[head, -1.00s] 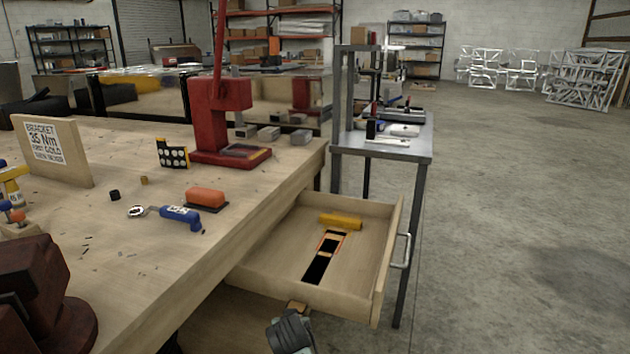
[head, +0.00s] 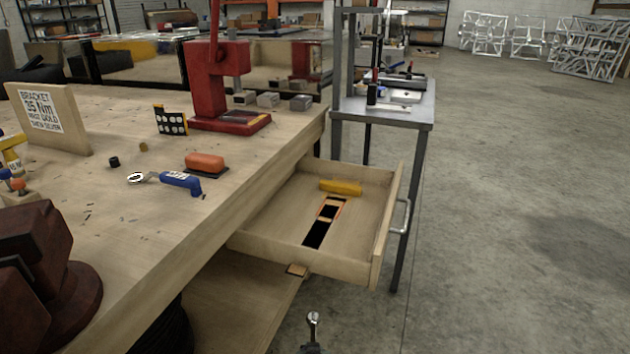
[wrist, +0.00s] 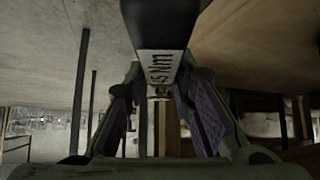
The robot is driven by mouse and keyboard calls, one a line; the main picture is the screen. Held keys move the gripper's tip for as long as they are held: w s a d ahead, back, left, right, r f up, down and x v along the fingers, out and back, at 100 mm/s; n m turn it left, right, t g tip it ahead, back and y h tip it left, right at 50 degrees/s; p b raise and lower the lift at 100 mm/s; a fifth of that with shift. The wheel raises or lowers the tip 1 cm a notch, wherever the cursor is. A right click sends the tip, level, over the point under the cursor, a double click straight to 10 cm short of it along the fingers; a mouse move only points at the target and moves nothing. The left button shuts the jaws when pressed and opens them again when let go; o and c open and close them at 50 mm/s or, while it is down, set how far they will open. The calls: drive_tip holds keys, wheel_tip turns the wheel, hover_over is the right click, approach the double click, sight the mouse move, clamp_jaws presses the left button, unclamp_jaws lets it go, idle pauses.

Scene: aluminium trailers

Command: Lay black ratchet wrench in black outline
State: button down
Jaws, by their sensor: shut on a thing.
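My gripper (wrist: 160,98) is shut on the black ratchet wrench (wrist: 160,30), whose dark handle carries a white label ending in "5 Nm" in the wrist view. In the head view the silver ratchet head (head: 313,320) points up at the bottom edge, in front of the open drawer and below its rim. Most of the gripper is cut off there. The black outline (head: 315,235) is a long dark shape on the drawer floor, with an orange-edged wider part (head: 332,208) at its far end. No tool lies in it.
The open wooden drawer (head: 285,254) has a metal handle (head: 402,214) on its right. A yellow block (head: 341,187) lies at its back. On the bench are a blue-handled wrench (head: 180,181), an orange block (head: 205,162) and a red press (head: 212,95). Open floor lies right.

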wheel_tip(320, 180, down, 7)
drive_tip(key=b, duration=0.6)
drive_tip(key=shift+s+d, duration=0.2)
drive_tip(key=shift+s, duration=0.2)
drive_tip(key=shift+r, duration=0.15)
